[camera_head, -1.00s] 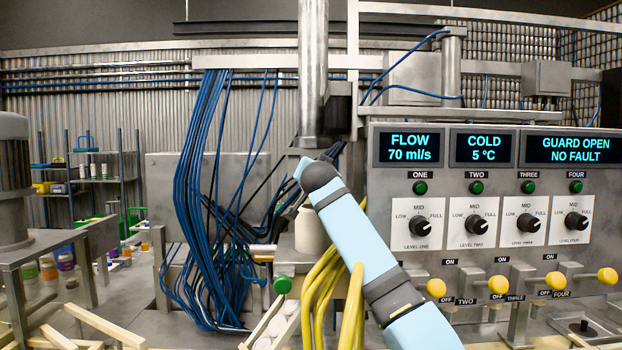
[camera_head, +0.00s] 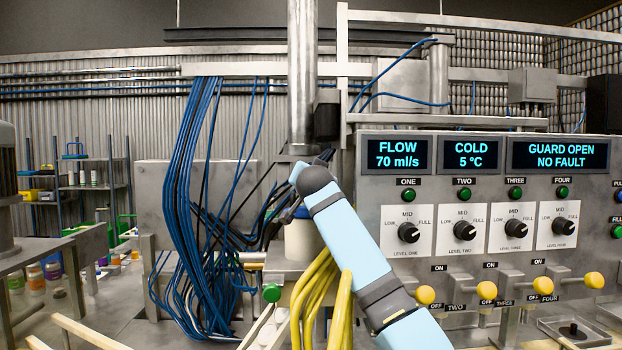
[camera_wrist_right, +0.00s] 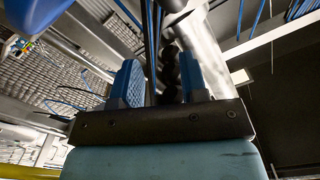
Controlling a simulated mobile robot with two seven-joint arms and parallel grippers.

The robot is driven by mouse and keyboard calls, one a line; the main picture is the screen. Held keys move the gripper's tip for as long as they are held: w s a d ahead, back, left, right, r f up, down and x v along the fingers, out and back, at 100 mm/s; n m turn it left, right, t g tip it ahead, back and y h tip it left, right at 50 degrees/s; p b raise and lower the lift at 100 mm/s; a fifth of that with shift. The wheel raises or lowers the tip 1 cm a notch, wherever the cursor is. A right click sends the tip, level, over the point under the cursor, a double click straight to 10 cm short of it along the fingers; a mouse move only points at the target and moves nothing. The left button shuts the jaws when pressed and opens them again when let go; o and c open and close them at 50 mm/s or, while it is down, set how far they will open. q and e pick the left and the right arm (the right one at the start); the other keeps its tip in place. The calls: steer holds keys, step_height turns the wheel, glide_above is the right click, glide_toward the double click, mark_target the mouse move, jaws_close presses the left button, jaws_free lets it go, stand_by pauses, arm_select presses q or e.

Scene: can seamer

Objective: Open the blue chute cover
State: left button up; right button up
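My right arm, light blue with dark bands, reaches from the bottom right to the centre of the head view. Its gripper is too hidden and small there to read. In the right wrist view my right gripper (camera_wrist_right: 158,75) has its two blue fingers apart, with a gap between them. Dark rounded shapes and thin blue lines show in that gap; I cannot tell whether they lie between the fingers or behind. A smooth blue surface (camera_wrist_right: 40,14) fills the top left corner of that view; I cannot tell whether it is the chute cover. My left gripper is out of view.
A control panel (camera_head: 480,235) with displays, dials and yellow-knobbed levers stands at the right. Blue cables (camera_head: 188,200) hang left of my arm. Yellow hoses (camera_head: 322,285) and a white container (camera_head: 302,242) are close by my arm. A vertical metal column (camera_head: 302,75) stands behind.

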steer(key=shift+s+a+f, duration=0.1)
steer(key=shift+s+a, duration=0.1)
steer(key=shift+s, duration=0.15)
steer(key=s+b, duration=0.3)
steer(key=s, duration=1)
steer(key=shift+d+b, duration=0.25)
steer(key=shift+b, duration=0.15)
steer(key=shift+s, duration=0.1)
